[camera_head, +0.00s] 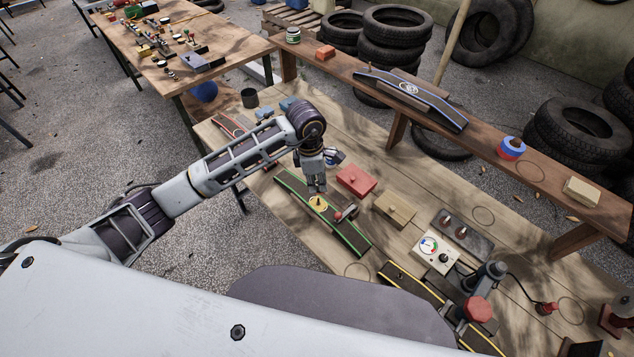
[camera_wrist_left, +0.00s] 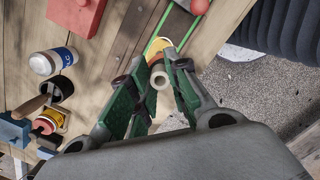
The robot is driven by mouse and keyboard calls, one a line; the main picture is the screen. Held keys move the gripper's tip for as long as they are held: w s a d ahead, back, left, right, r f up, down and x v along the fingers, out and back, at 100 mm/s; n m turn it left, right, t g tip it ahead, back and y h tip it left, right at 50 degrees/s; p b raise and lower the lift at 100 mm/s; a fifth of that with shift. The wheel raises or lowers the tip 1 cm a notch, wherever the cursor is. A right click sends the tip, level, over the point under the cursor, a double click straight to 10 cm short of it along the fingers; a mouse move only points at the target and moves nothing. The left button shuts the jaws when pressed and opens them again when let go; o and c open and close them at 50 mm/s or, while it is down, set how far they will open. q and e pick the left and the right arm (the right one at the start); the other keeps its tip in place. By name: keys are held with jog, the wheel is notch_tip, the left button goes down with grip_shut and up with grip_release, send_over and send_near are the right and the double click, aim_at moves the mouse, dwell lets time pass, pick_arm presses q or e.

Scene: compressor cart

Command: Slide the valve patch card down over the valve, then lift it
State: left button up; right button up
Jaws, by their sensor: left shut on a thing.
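A dark strip with green edges (camera_head: 345,232) lies on the wooden bench, and part of it shows at the top of the left wrist view (camera_wrist_left: 181,20). A round yellow patch card (camera_head: 318,203) is at the strip's middle, partly hidden behind my fingers in the left wrist view (camera_wrist_left: 158,46). My left gripper (camera_head: 318,189) points down over it. In the left wrist view its green-padded fingers (camera_wrist_left: 159,72) are shut around a pale round post at the card. The valve is hidden, and I cannot tell whether the card touches the strip. My right gripper is not in view.
A red-ended tool (camera_head: 346,212) lies on the strip beside the card. A red box (camera_head: 356,181), a tan box (camera_head: 394,209) and a gauge box (camera_head: 436,252) stand to the right. A raised shelf (camera_head: 480,137) runs along the back.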

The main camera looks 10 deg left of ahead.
aim_at(318, 191)
pick_arm(q)
jog(key=shift+w+n, duration=0.15)
jog(key=shift+n, duration=0.65)
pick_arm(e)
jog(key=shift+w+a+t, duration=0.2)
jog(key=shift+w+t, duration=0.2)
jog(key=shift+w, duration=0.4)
pick_arm(q)
jog(key=shift+d, duration=0.1)
jog(key=shift+f, duration=0.15)
jog(key=shift+f+b, duration=1)
jog(key=shift+f, duration=0.8)
jog(key=shift+f+b, duration=0.55)
jog(key=shift+f, duration=0.15)
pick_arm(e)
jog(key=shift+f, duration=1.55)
pick_arm(q)
jog(key=shift+b, duration=0.55)
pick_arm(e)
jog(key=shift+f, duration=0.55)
pick_arm(q)
jog(key=shift+f+b, duration=0.75)
jog(key=shift+f, duration=0.1)
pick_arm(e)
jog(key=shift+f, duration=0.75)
